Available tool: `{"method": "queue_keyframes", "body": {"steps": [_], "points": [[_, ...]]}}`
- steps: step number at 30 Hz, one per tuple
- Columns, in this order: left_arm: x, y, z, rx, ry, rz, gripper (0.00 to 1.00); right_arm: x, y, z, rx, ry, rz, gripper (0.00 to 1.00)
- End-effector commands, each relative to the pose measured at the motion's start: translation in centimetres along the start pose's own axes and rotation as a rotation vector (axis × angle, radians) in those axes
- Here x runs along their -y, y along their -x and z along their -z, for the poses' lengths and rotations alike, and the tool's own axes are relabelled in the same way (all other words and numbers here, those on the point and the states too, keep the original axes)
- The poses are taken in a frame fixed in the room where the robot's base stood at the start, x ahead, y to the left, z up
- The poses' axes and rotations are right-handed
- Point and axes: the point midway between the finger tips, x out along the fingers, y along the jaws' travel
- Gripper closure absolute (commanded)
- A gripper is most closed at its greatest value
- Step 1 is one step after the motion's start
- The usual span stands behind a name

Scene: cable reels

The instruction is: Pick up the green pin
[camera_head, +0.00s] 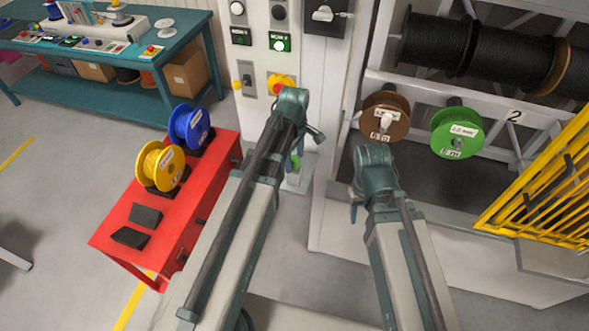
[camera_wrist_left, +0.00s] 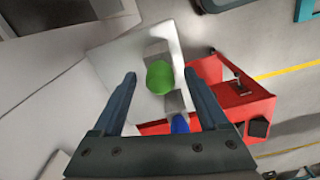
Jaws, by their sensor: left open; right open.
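The green pin (camera_head: 295,162) shows partly behind my left arm in the head view, over a pale stand beside the control cabinet. In the left wrist view the green pin (camera_wrist_left: 159,77) looks like a rounded green cylinder seen from above, near a grey block on a white plate (camera_wrist_left: 115,62). My left gripper (camera_wrist_left: 160,84) is open, and the pin appears between its fingertips in that view. I cannot tell how far above the pin they are. My right gripper (camera_head: 356,211) is mostly hidden by its own wrist and hangs apart from the pin.
A red bench (camera_head: 205,215) at the left bears a yellow reel (camera_head: 161,166), a blue reel (camera_head: 190,128) and two dark blocks. Brown (camera_head: 385,117) and green (camera_head: 457,132) reels hang on the rack at right. A yellow grid (camera_head: 545,190) stands far right.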

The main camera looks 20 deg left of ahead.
Motion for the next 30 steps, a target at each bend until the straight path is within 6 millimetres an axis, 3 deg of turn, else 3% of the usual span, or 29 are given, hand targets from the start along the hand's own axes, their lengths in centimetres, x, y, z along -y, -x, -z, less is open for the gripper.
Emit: {"method": "queue_keyframes", "body": {"steps": [1,9,22,30], "points": [[0.0,-0.84,0.02,0.0,0.0,0.0,0.23,0.08,-0.83,0.05,0.0,0.0,0.0,0.5],[0.0,-0.71,0.04,0.0,0.0,0.0,0.23,0.07,-0.71,0.04,0.0,0.0,0.0,0.5],[0.0,-0.72,0.04,0.0,0.0,0.0,0.99,0.07,-0.71,0.04,0.0,0.0,0.0,0.5],[0.01,-0.71,0.04,0.0,0.0,0.0,1.0,0.07,-0.71,0.04,0.0,0.0,0.0,0.5]]}}
